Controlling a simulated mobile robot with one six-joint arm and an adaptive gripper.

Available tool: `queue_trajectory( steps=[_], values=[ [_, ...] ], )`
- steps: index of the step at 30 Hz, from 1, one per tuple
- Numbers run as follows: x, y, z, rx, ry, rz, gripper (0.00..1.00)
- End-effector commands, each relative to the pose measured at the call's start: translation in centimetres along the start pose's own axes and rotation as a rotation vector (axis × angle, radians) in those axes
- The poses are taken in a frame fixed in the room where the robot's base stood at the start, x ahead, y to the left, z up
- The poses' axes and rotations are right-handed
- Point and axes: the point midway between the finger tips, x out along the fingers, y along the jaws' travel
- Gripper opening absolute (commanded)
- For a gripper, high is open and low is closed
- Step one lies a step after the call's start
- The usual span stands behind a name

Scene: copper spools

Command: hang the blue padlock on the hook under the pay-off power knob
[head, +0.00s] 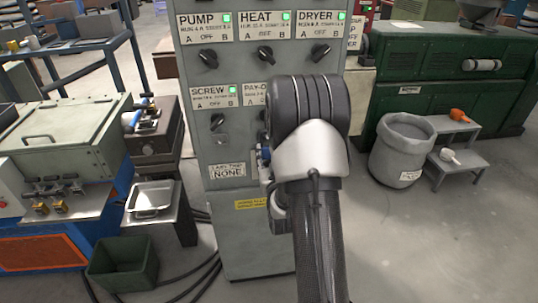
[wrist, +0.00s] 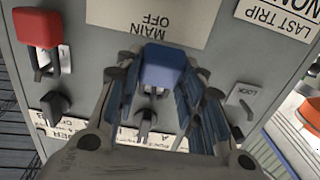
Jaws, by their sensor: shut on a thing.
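The wrist view is upside down to the panel. My gripper (wrist: 162,80) is shut on the blue padlock (wrist: 165,66), with a finger on each side of its body. The padlock is close in front of the panel. A dark knob (wrist: 147,121) shows between the fingers, and a pale plate with a dark hook part (wrist: 152,91) shows at the padlock's edge. I cannot tell whether the shackle is on that hook. In the head view, my arm covers most of the pay-off label (head: 256,92), its knob and the padlock.
A red padlock (wrist: 38,28) hangs at the left in the wrist view, by another knob (wrist: 54,104). A bare LOCK hook (wrist: 238,105) is at the right. The grey cabinet (head: 240,240) has the screw knob (head: 218,122) left of my arm.

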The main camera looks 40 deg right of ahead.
Motion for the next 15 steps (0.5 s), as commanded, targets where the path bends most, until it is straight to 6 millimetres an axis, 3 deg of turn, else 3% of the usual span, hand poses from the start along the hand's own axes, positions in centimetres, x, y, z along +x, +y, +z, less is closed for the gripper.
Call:
queue_trajectory(
  steps=[1,2,12,15],
  values=[
    [0.01,0.0,-0.06,0.0,0.001,0.0,0.06],
    [0.01,0.0,-0.05,0.0,0.001,0.0,0.37],
    [0.0,0.0,-0.03,0.0,0.001,0.0,0.6],
    [0.0,0.0,-0.02,0.0,0.0,0.0,0.6]
  ],
)
